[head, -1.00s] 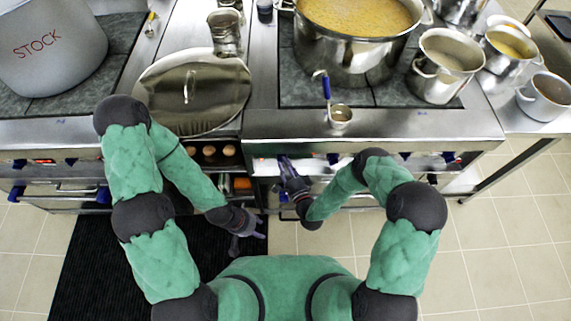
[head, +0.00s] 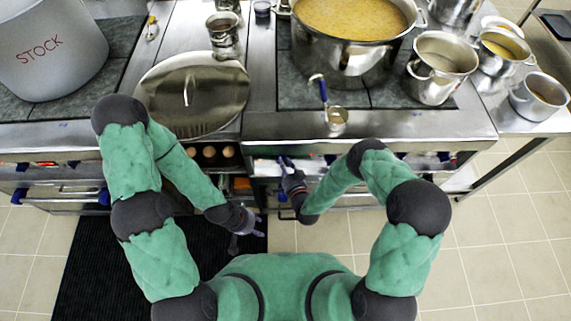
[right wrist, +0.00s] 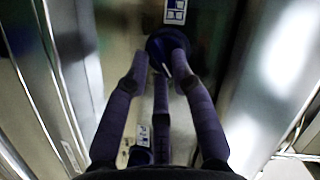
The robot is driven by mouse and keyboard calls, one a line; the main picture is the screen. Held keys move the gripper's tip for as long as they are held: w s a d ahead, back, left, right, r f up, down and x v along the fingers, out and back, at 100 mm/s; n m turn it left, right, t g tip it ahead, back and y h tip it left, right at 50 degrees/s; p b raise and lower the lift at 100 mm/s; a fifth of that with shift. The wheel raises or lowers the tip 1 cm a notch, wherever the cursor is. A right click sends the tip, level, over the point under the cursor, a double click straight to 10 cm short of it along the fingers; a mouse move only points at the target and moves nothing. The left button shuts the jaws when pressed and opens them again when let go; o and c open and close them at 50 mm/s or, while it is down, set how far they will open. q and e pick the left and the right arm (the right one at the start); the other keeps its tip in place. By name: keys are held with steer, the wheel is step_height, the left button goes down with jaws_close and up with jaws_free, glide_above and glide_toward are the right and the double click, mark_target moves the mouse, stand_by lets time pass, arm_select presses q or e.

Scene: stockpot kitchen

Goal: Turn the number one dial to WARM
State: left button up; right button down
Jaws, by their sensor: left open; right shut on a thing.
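A dark blue round dial (right wrist: 168,38) on the steel stove front sits between the fingertips of my right gripper (right wrist: 160,58) in the right wrist view. The gripper is shut on it. A light pointer mark shows on the dial, but I cannot tell which setting it points at. A small blue-and-white label (right wrist: 175,11) is beside it. In the head view my right gripper (head: 285,163) reaches the front of the right stove, and its fingers hide the dial. My left gripper (head: 248,223) is open and empty above the black mat.
Another dial (right wrist: 140,155) with its label is near the gripper's base in the right wrist view. A big lid (head: 190,95) lies to the left. The tiled floor is clear.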

steer(key=shift+a, duration=0.35)
steer(key=c, duration=1.2)
jaws_free()
steer(key=shift+y, duration=0.3)
steer(key=shift+o, duration=0.2)
steer(key=shift+a, duration=0.2)
steer(key=shift+d, duration=0.2)
steer(key=v, duration=1.2)
steer(key=shift+a, duration=0.15)
steer(key=shift+w, duration=0.1)
